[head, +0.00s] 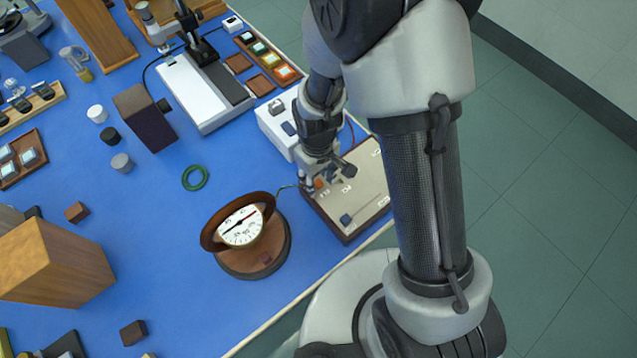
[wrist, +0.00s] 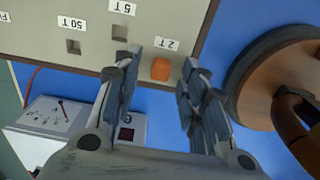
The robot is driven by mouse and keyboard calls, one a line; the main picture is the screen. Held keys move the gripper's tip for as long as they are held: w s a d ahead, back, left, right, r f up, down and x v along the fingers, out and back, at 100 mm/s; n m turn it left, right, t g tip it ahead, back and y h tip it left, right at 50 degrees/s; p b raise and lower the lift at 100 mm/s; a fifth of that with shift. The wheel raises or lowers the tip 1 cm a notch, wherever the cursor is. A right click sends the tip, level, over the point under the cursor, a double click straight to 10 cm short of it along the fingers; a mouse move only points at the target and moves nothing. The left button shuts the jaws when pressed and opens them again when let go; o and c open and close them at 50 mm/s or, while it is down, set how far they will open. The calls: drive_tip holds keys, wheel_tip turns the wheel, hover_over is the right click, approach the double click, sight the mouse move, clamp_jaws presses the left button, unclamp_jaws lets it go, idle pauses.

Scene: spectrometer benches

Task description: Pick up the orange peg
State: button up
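The orange peg (wrist: 160,69) stands in the beige panel of a wood-framed board (wrist: 60,20), beside the "2 T" label. In the head view the peg (head: 318,184) is a small orange spot at the board's left side, partly hidden by my gripper. My gripper (wrist: 160,61) is open, with one finger on each side of the peg and a visible gap to both. It appears empty. In the head view my gripper (head: 322,178) is low over the board (head: 362,185), and its fingers are hard to make out.
Square sockets (wrist: 73,46) sit beside the other labels. A round dial meter (head: 242,226) on a wooden base stands close to the board's left. A white instrument box (head: 277,122) stands behind it.

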clamp_jaws()
drive_tip(key=shift+r, duration=0.1)
idle(0.3)
